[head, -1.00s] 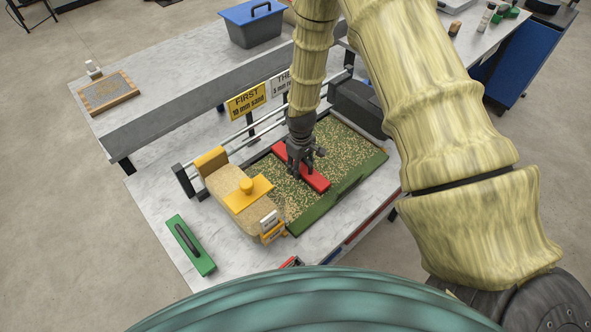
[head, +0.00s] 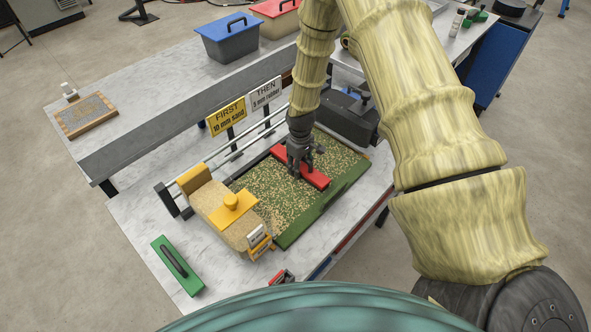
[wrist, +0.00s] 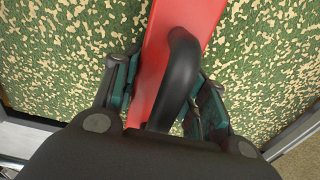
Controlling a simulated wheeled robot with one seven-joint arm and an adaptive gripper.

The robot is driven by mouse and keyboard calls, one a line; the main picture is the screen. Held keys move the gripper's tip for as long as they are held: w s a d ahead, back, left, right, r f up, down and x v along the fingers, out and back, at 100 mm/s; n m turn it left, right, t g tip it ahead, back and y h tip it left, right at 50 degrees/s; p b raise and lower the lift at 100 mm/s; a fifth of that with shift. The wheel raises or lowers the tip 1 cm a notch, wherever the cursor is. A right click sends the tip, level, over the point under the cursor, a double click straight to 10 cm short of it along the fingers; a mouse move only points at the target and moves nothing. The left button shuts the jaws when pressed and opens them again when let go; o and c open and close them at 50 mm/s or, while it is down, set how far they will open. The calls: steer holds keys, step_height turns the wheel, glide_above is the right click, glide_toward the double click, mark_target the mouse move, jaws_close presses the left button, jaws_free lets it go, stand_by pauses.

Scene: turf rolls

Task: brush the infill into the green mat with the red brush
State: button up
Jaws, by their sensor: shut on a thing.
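The green mat (head: 254,202) lies on the bench, speckled with tan infill, and its green shows between the grains. The speckled mat also fills the wrist view (wrist: 70,50). The red brush (head: 316,180) rests on or just above the mat; I cannot tell whether its underside touches. Its red body and black handle (wrist: 184,55) show in the wrist view. My gripper (head: 300,162) is shut on the black handle, one finger on each side of it. The brush's underside is hidden.
A green brush (head: 178,266) lies on the bare bench at front left. Signs (head: 227,116) reading FIRST and THEN stand behind the mat. A blue-lidded bin (head: 227,38) is farther back.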

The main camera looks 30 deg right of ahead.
mark_target(326, 145)
steer(key=shift+w+d+b, duration=0.3)
steer(key=shift+w+d, duration=0.5)
steer(key=shift+d, duration=1.45)
steer(key=shift+w+d+b, duration=0.25)
steer(key=shift+w+d, duration=0.55)
steer(key=shift+d, duration=1.4)
steer(key=shift+w+d+b, duration=0.3)
steer(key=shift+w+d, duration=0.5)
steer(key=shift+d, duration=1.45)
steer(key=shift+a, duration=0.15)
steer(key=shift+s+a+p, duration=0.15)
steer(key=shift+s+a, duration=0.2)
steer(key=shift+a, duration=0.6)
steer(key=shift+s+a+p, duration=0.2)
steer(key=shift+s+a, duration=0.2)
steer(key=shift+a, duration=0.6)
steer(key=shift+s+a+p, duration=0.15)
steer(key=shift+s+a, duration=0.2)
steer(key=shift+a, duration=0.6)
steer(key=shift+d, duration=0.1)
steer(key=shift+w+d+b, duration=0.15)
steer(key=shift+w+d, duration=0.2)
steer(key=shift+d, duration=0.65)
steer(key=shift+w+d+b, duration=0.2)
steer(key=shift+w+d, duration=0.15)
steer(key=shift+d, duration=0.6)
steer(key=shift+w+d+b, duration=0.15)
steer(key=shift+w+d, duration=0.2)
steer(key=shift+d, duration=0.65)
steer(key=shift+r, duration=0.1)
